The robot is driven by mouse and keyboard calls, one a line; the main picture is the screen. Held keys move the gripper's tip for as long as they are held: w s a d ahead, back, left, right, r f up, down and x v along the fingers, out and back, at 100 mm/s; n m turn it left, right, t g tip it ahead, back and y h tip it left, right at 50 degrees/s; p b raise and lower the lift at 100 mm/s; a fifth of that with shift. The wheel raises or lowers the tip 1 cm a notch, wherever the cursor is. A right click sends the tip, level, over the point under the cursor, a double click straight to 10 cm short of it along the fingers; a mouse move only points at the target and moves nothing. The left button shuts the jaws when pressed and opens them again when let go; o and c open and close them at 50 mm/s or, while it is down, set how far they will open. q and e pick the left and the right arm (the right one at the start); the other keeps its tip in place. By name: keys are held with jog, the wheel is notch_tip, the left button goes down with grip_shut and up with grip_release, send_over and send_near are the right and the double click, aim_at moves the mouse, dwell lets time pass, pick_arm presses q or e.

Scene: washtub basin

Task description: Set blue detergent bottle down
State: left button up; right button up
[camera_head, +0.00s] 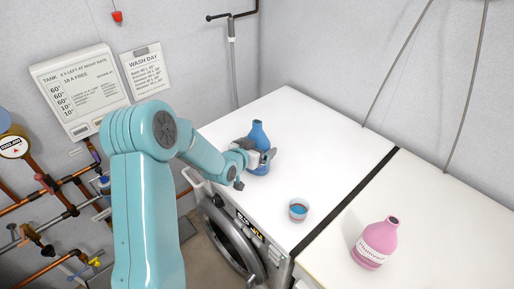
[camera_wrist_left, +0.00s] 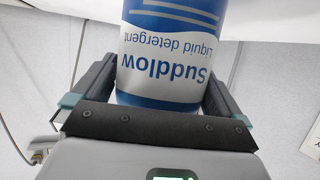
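The blue detergent bottle (camera_head: 258,134) is upright over the white washing machine top (camera_head: 325,150), towards its back left part. In the left wrist view the bottle (camera_wrist_left: 170,55) fills the space between the fingers, its "Suddlow Liquid detergent" label upside down in the picture. My left gripper (camera_head: 262,158) is shut on the bottle's body, one finger on each side. Whether the bottle's base touches the top is hard to tell, as the gripper hides part of it. My right gripper is in neither view.
A small cup (camera_head: 298,213) with blue liquid stands near the machine's front edge. A pink bottle (camera_head: 375,243) stands on the neighbouring white top (camera_head: 440,235), across a dark gap. Free surface lies right of the blue bottle.

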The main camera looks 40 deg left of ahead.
pick_arm(q)
jog(key=shift+r, duration=0.1)
jog(key=shift+r+p, duration=0.25)
jog(key=shift+p, duration=0.15)
jog(key=b+v, duration=0.2)
jog(key=v, duration=1)
jog(key=shift+f+b, duration=0.2)
jog(key=shift+b, duration=0.2)
jog(key=shift+s, duration=0.2)
